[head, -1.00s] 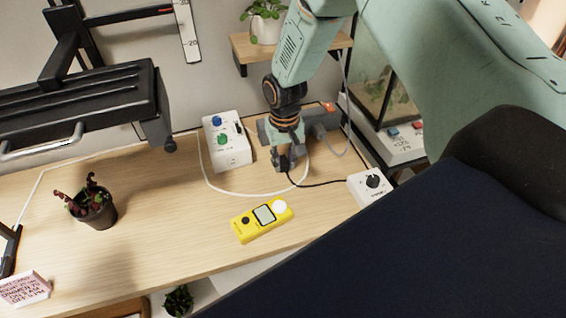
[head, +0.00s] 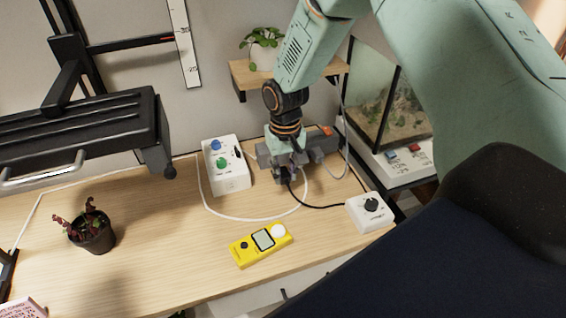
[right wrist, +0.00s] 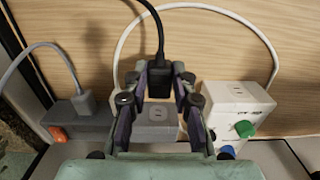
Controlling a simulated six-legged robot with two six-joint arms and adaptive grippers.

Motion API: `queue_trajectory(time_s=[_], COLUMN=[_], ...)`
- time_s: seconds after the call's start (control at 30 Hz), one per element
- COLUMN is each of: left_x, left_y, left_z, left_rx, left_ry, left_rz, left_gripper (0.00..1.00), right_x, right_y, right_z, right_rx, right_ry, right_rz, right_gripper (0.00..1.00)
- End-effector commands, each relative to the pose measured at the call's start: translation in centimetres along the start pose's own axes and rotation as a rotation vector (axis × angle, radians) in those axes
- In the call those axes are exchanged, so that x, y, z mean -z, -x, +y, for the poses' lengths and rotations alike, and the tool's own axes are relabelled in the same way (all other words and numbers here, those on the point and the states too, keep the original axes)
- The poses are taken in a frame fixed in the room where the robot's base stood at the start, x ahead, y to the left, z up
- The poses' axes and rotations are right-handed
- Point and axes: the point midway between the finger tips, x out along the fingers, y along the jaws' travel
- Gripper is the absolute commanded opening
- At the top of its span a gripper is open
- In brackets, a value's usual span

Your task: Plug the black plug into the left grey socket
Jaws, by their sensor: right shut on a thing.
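My right gripper (head: 288,178) is shut on the black plug, low over the table beside the grey power strip (head: 326,142). In the right wrist view, the black plug (right wrist: 158,80) sits between the fingers (right wrist: 158,72), its black cord running up and away. The left grey socket (right wrist: 157,113) shows just below the plug, its slots uncovered; plug and socket look apart, though the exact gap is unclear. In the head view the gripper covers this socket. A grey plug (right wrist: 88,104) sits in the strip's other socket, next to the orange switch (right wrist: 56,134). My left gripper is not visible.
A white box with blue and green knobs (head: 237,180) stands just left of the strip. A white knob box (head: 370,212), yellow meter (head: 262,245) and potted plant (head: 92,232) are on the table. A white cable (head: 235,217) loops in front. A shelf (head: 240,77) hangs behind.

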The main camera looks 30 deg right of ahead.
Motion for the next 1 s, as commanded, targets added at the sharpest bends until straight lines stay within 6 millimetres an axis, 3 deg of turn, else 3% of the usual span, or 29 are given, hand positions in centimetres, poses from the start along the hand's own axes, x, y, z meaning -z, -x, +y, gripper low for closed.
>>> queue_trajectory(time_s=[0.1,0.67,1.0], left_x=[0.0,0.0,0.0], left_y=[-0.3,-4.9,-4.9], left_z=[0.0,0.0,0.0], left_rx=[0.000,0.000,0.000], left_ry=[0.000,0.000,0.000], left_rz=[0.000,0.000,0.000], left_gripper=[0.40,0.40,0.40], right_x=[0.0,2.5,5.1], right_y=[-1.3,-3.6,-3.3], right_z=[0.1,0.1,0.1], right_rx=[0.000,0.000,0.000], right_ry=[0.000,0.000,0.000], right_rz=[0.002,0.004,0.004], right_gripper=[0.00,0.00,0.00])
